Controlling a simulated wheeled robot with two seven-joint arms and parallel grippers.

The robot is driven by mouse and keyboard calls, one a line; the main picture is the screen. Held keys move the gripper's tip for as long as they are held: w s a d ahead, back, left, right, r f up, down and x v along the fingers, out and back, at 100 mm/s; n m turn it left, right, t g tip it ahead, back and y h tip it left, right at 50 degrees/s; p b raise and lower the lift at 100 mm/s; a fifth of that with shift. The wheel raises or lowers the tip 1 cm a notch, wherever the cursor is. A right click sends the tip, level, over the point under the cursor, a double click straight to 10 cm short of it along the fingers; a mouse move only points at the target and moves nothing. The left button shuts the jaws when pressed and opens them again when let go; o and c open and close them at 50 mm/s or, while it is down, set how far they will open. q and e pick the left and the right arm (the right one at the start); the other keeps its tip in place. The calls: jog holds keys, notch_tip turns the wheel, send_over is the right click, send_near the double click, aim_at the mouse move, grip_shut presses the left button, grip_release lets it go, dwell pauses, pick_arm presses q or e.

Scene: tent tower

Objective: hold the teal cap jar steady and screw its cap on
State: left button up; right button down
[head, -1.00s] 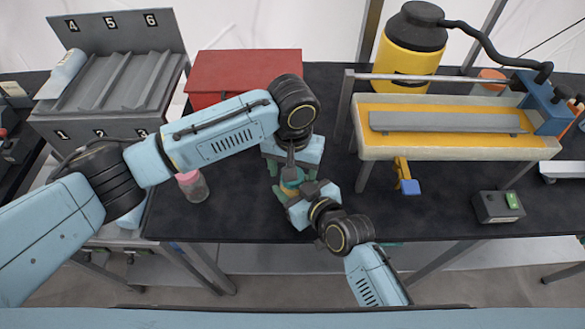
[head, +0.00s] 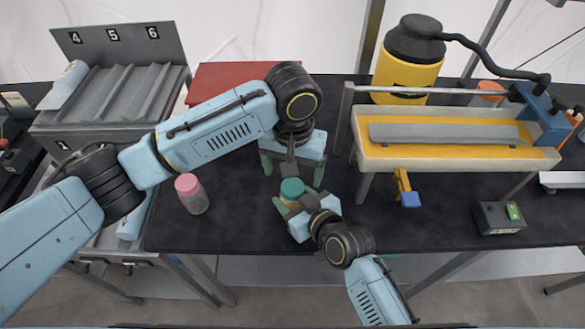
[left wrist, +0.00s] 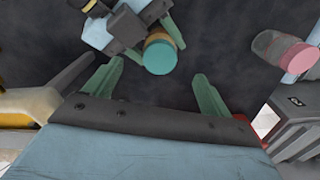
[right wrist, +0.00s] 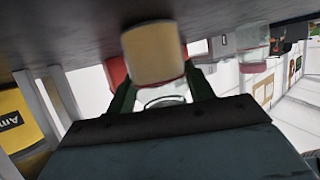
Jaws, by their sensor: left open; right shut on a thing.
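The teal cap jar (head: 291,198) has a tan body, which also shows in the right wrist view (right wrist: 153,54). Its teal cap (left wrist: 160,58) sits on top; how tight it is I cannot tell. My right gripper (head: 297,202) is shut on the jar's body and holds it from the front right. My left gripper (head: 292,172) is open and empty just behind the jar, apart from the cap. In the left wrist view its spread fingers (left wrist: 154,85) have the cap beyond them.
A pink-capped jar (head: 191,194) stands to the left on the black table (head: 225,232). A red box (head: 225,78) lies behind my left arm. A trough on legs (head: 460,157) stands to the right, with a yellow canister (head: 408,66) behind it. The table's front middle is clear.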

pick_arm(q)
jog(key=shift+o, duration=0.5)
notch_tip(320, 180, up, 12)
dwell(0.3)
pick_arm(e)
jog(key=shift+c, duration=2.4)
grip_release()
pick_arm(q)
jog(key=shift+r+p, duration=0.4)
pick_arm(e)
jog(key=v, duration=1.3)
jog(key=shift+d, duration=0.25)
